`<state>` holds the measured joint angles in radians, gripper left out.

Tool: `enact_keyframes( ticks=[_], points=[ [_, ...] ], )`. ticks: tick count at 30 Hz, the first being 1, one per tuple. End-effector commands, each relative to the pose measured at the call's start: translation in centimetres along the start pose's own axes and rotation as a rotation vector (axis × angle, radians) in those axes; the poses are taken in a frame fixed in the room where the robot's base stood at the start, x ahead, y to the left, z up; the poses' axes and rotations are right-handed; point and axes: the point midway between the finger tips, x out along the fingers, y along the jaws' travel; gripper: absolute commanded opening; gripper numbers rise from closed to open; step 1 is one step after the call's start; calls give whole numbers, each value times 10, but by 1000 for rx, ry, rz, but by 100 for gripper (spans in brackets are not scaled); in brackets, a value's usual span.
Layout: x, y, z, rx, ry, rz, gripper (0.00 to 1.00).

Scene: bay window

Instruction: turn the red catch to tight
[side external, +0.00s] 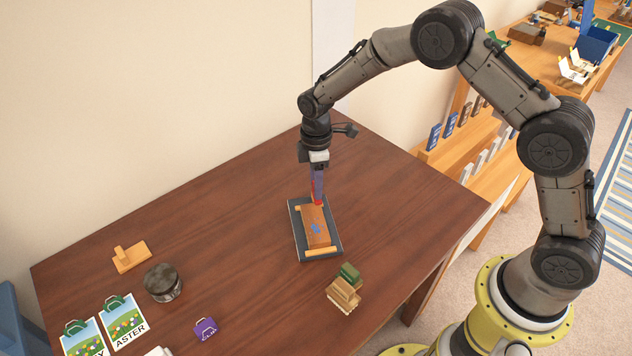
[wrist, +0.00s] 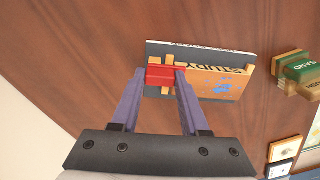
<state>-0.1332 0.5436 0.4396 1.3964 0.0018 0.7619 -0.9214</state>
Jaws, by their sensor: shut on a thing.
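The red catch (wrist: 165,75) is at one end of a wooden block on a dark board (side external: 298,232). In the side view the red catch (side external: 318,202) shows just under my gripper (side external: 317,192). In the wrist view the two purple fingers of my gripper (wrist: 161,78) are shut on the red catch, one on each side. The wooden block (wrist: 215,83) has blue marks and dark lettering on it. Any marking for tight is not readable, and I cannot tell how far the catch is turned.
Stacked wooden and green blocks (side external: 345,288) stand near the board. A dark round tin (side external: 162,283), a small wooden piece (side external: 131,256), a purple tag (side external: 205,328) and picture cards (side external: 124,321) lie at the left. The table (side external: 215,230) is clear left of the board.

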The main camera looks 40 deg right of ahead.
Motion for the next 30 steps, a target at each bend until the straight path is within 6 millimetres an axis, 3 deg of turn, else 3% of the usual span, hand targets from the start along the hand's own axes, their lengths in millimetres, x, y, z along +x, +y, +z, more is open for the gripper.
enact_keyframes(
  ticks=[9, 10, 15, 25, 30],
  points=[
    [-1, 1, 0, -4, 0, 3, 0],
    [-1, 1, 0, -4, 0, 3, 48],
    [-1, 1, 0, -3, 0, 2, 75],
    [-3, 1, 0, -2, 0, 2, 75],
    [-23, 1, 0, -2, 2, 5, 75]
  ],
)
